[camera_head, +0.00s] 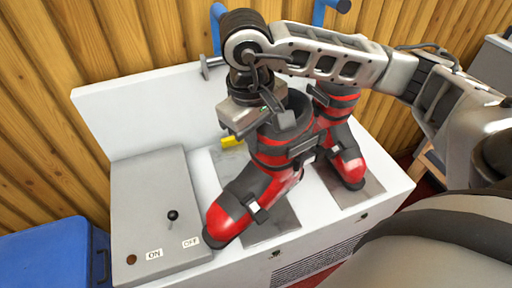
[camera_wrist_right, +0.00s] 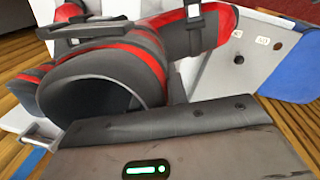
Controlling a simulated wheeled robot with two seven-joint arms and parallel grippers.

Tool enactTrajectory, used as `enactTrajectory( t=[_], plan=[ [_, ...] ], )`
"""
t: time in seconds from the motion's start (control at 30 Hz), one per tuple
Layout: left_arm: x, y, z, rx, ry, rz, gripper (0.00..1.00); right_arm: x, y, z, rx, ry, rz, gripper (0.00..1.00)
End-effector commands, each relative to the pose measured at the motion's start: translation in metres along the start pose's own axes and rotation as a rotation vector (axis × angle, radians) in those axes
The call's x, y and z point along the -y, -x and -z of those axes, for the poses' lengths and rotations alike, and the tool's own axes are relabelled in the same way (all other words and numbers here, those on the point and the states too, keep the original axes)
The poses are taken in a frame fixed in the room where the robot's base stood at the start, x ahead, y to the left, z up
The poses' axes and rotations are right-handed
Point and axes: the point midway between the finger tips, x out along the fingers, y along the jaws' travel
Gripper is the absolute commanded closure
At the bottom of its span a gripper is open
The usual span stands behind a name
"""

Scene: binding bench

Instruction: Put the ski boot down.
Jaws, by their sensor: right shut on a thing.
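My right gripper (camera_head: 268,118) is shut on the upper cuff of a red and black ski boot (camera_head: 252,188) in the head view. The boot is roughly upright, toe toward the lower left, over the left grey plate (camera_head: 272,228) of the white bench (camera_head: 160,102). I cannot tell whether its sole touches the plate. In the right wrist view the boot's dark open cuff (camera_wrist_right: 75,97) lies just beyond the gripper body. A second matching boot (camera_head: 348,165) stands behind and right, on the right grey plate (camera_head: 368,192). My left gripper is not in view.
A grey control box (camera_head: 150,205) with a small lever and ON/OFF labels is on the bench's left end. A yellow piece (camera_head: 232,141) sits behind the held boot. A blue bin (camera_head: 52,262) stands at lower left; a wooden wall is behind.

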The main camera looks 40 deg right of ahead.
Motion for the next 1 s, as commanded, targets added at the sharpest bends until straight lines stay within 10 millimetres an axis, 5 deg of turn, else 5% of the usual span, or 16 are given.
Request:
enactTrajectory(
  t=[0.23, 1.0],
  plan=[
    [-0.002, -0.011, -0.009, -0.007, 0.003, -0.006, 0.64, -0.018, -0.042, 0.022, -0.002, -0.004, -0.001, 1.00],
    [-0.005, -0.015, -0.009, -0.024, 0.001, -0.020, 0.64, -0.025, -0.092, 0.036, -0.005, 0.000, -0.001, 1.00]
  ],
)
